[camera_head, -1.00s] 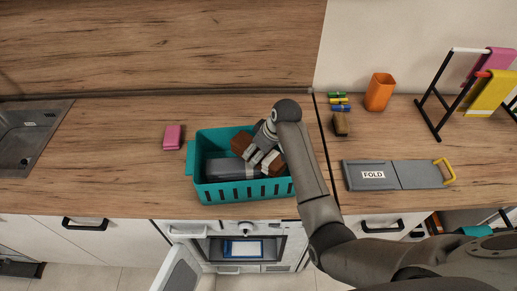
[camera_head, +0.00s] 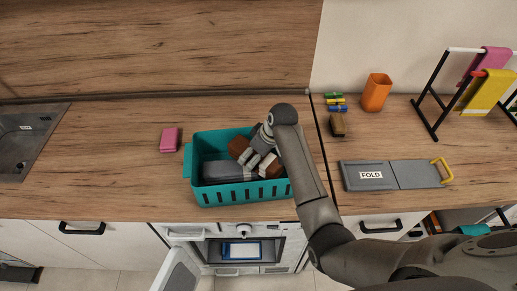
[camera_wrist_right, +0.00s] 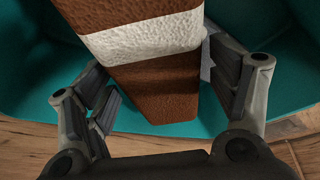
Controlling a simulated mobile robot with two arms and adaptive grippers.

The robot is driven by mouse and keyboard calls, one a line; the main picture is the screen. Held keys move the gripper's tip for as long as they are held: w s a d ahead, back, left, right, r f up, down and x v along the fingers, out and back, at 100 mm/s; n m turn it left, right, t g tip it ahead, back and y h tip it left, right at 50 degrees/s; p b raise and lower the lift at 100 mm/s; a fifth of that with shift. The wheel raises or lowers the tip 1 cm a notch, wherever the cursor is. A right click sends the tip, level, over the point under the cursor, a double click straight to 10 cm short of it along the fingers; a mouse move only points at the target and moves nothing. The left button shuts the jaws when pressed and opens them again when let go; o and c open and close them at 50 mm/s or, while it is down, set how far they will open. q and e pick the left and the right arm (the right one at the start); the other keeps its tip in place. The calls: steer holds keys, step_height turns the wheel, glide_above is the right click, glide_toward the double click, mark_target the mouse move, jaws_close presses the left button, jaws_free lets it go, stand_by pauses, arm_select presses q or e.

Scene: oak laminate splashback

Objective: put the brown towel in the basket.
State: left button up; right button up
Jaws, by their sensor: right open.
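The brown towel (camera_head: 238,147) with a white stripe is a folded block inside the teal basket (camera_head: 232,194), toward its right side. In the right wrist view the towel (camera_wrist_right: 153,90) stands between the two fingers of my right gripper (camera_wrist_right: 165,100). Those fingers are spread, with a clear gap on the left side; whether the right finger touches the towel I cannot tell. In the head view my right gripper (camera_head: 258,156) reaches down into the basket over the towel and hides part of it. My left gripper is not in view.
A grey folded item (camera_head: 222,172) lies in the basket. A pink block (camera_head: 170,139) is left of it. A grey FOLD board (camera_head: 395,174), orange cup (camera_head: 376,92), several clips (camera_head: 336,102), a brush (camera_head: 338,125) and a towel rack (camera_head: 436,98) are right.

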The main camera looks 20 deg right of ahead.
steer(key=b+v, duration=0.3)
steer(key=v, duration=1)
steer(key=shift+w+a, duration=0.1)
steer(key=shift+a, duration=0.05)
